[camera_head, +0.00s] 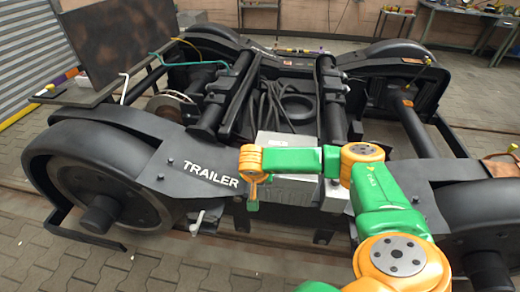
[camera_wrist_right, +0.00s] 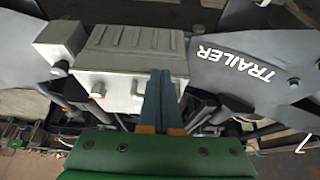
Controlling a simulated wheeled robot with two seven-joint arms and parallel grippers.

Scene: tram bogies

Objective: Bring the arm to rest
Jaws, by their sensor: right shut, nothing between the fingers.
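My right arm, green and orange, comes in from the bottom right in the head view and reaches left across the front of the bogie. My right gripper (camera_head: 252,202) points down in front of the frame, just right of the white TRAILER lettering (camera_head: 210,174). In the wrist view my right gripper (camera_wrist_right: 162,82) has its narrow dark fingers together, with nothing between them. The fingers overlap the lower edge of a grey metal box (camera_wrist_right: 130,62); whether they touch it cannot be told. My left gripper does not show.
The black bogie (camera_head: 150,145) fills the middle, with wheels at its front corners. The grey box (camera_head: 276,140) is partly behind my arm. A small handle or lever (camera_head: 197,222) sticks out below the lettering. Paved floor (camera_head: 60,250) lies clear at the front left.

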